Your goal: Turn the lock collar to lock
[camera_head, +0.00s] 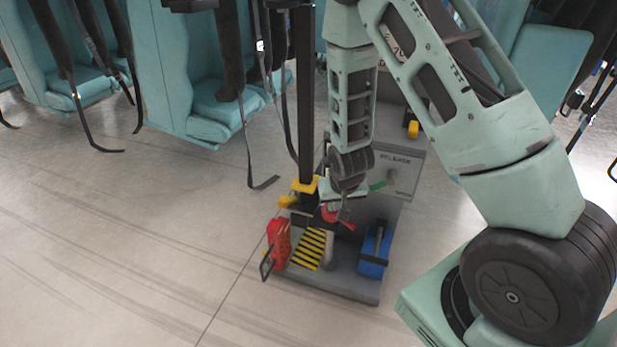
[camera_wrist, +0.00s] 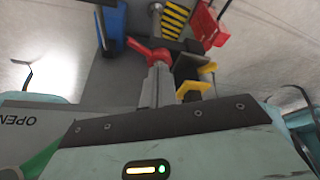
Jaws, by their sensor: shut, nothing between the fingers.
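The red lock collar (camera_head: 330,213) sits on an upright post of the grey-based stand, with a red handle reaching right. In the wrist view the red collar (camera_wrist: 150,50) and its handle are just beyond my fingertips. My gripper (camera_head: 333,203) points down over the collar from above. In the wrist view my gripper (camera_wrist: 157,70) is shut, with nothing held between the fingers. I cannot tell whether the fingertips touch the collar. Part of the collar is hidden behind my gripper and wrist in the head view.
A red crate-like box (camera_head: 278,243), a black-and-yellow striped plate (camera_head: 308,249) and a blue box (camera_head: 374,250) are on the base. Yellow brackets (camera_head: 304,187) are left of my gripper, beside a dark post (camera_head: 306,100). A green handle (camera_head: 377,186) is close right. Teal seats with hanging straps stand behind.

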